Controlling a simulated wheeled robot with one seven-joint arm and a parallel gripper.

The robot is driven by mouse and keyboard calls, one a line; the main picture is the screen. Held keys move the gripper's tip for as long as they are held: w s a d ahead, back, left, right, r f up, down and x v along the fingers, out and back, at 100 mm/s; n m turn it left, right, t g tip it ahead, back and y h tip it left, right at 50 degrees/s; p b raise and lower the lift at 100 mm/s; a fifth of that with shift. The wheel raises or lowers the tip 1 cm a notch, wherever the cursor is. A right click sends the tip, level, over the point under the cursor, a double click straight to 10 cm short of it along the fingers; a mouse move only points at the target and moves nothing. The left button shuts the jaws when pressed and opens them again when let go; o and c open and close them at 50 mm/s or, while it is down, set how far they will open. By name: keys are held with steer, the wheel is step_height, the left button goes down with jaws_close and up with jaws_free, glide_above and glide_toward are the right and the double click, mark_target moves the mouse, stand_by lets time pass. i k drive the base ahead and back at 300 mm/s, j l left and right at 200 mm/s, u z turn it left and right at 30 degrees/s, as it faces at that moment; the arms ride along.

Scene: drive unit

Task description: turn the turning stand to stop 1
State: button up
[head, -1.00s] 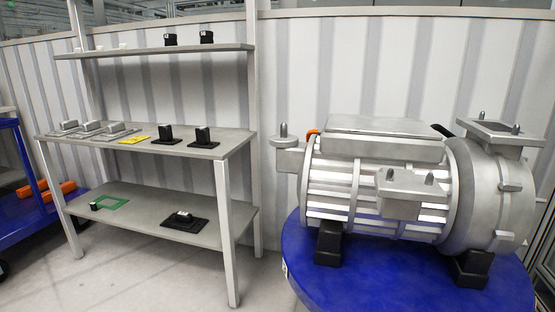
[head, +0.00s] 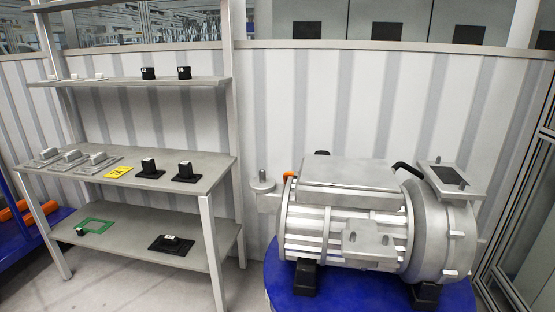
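The turning stand shows as a round blue top (head: 340,301) at the bottom of the head view, its lower part cut off by the frame edge. A large grey ribbed drive unit (head: 350,215) sits on it on black feet. The unit has a flat box on top, a bracket with a round peg at its left, and an open square flange (head: 445,176) at its upper right. An orange part (head: 289,176) and a black curved handle (head: 407,169) show behind it. No stop marks are readable. My gripper is not in view.
A grey shelf rack (head: 130,172) stands to the left, with small grey and black parts, a yellow tag (head: 118,172) and a green frame (head: 97,225). A blue cart (head: 40,225) is at the far left. A framed glass panel stands at the right. Some floor is clear before the rack.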

mark_target(349, 238)
steer(key=i+l+u, duration=0.1)
steer(key=u, duration=0.25)
steer(key=i+l+u, duration=0.1)
steer(key=u, duration=0.3)
steer(key=l+u, duration=0.2)
steer(key=u, duration=0.15)
steer(key=i+l, duration=0.05)
